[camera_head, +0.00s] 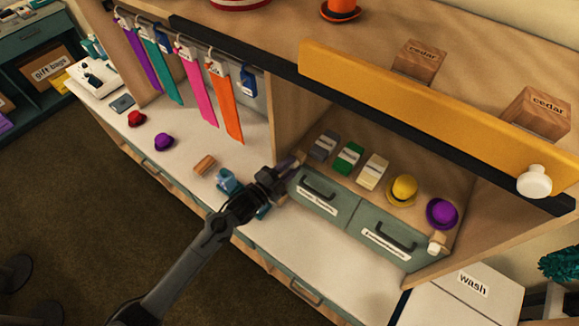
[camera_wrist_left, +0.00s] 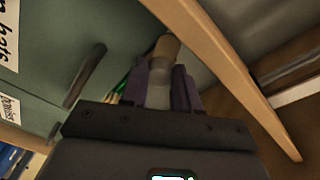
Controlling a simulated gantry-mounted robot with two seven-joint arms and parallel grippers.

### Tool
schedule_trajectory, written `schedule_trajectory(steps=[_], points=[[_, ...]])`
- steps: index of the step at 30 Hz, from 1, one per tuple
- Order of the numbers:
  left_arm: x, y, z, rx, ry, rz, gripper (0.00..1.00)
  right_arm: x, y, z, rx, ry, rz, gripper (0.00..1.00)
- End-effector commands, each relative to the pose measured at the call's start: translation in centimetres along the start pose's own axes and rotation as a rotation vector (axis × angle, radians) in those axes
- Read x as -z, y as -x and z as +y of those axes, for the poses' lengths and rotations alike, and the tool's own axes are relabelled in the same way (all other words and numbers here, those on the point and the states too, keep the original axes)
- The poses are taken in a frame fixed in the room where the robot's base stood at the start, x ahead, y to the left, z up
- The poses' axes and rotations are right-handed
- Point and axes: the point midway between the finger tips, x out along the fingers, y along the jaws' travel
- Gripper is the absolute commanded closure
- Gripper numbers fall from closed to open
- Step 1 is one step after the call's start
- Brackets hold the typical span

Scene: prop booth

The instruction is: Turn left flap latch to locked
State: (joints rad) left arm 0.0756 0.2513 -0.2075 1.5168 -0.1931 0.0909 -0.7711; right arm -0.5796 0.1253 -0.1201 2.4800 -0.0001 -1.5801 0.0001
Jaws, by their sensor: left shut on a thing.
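The left flap (camera_head: 322,206) is a grey-green panel with a dark handle and a white label, and it appears closed. My left gripper (camera_head: 291,164) is at its upper left corner. In the wrist view, the left gripper (camera_wrist_left: 160,82) has its two fingers on either side of the left flap latch (camera_wrist_left: 165,48), a small knob with a wood-coloured end and a paler part between the fingers. The gripper is shut on it. In the head view the gripper mostly hides this latch, so its turn is hard to tell. My right gripper is not in view.
The right flap (camera_head: 372,238) has a pale latch (camera_head: 437,243) at its right end. Above the flaps lie several small boxes, a yellow hat (camera_head: 402,190) and a purple hat (camera_head: 442,213). A wooden divider (camera_head: 287,115) rises beside the gripper. White counter (camera_head: 330,270) in front is clear.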

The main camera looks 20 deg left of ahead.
Motion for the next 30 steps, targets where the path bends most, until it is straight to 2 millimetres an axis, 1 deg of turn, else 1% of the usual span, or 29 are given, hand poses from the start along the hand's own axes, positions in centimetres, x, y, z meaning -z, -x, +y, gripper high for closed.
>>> schedule_trajectory(steps=[8, 30], points=[[-0.1, 0.04, 0.24, 0.02, 0.196, 0.009, 1.0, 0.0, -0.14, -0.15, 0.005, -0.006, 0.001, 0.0], [-0.07, 0.06, 0.43, 0.099, 0.895, 0.05, 1.0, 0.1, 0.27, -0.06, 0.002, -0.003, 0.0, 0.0]])
